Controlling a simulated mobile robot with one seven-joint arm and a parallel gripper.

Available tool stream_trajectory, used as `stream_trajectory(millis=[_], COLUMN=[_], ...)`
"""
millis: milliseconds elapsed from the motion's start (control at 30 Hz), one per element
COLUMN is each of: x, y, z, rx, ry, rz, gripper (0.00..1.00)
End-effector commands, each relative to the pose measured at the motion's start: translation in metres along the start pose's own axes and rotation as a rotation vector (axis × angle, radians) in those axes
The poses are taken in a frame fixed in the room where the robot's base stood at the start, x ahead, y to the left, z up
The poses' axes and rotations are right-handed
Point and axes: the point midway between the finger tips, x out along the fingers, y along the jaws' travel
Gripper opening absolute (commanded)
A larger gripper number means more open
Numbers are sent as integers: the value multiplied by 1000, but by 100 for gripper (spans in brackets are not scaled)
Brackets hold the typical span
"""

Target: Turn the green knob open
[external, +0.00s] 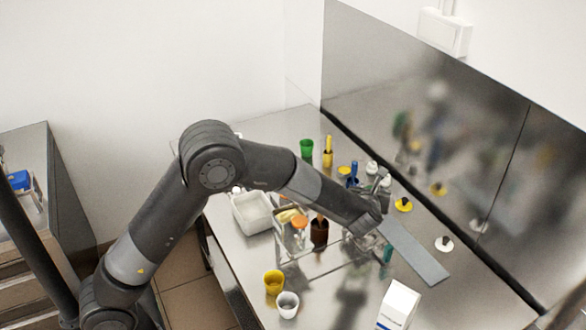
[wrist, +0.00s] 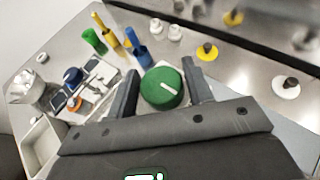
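The green knob (wrist: 160,90) is round with a white line on its top face. In the wrist view the line points right and slightly up. My gripper (wrist: 160,62) has its two dark fingers apart, one on each side of the knob. The right finger is close to the knob's edge; I cannot tell whether either finger touches it. In the external view my gripper (external: 372,212) is over the middle of the steel table, and the knob cannot be made out there.
Yellow (wrist: 207,51) and white (wrist: 286,85) knobs stand right of the gripper. Blue (wrist: 136,46), yellow (wrist: 106,33) and green (wrist: 95,41) items stand behind it. A white tub (external: 252,212) and cups are at the left and front. A steel wall (external: 430,130) runs behind.

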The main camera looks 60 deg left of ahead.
Motion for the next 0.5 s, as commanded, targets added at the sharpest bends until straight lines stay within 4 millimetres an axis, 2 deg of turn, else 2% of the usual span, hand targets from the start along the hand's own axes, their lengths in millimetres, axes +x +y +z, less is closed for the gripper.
stream_trajectory(millis=[67, 333, 500], x=[0, 0, 0], y=[0, 0, 0], z=[0, 0, 0], rx=[0, 0, -2], ry=[0, 0, 0], rz=[0, 0, 6], gripper=[40, 18, 17])
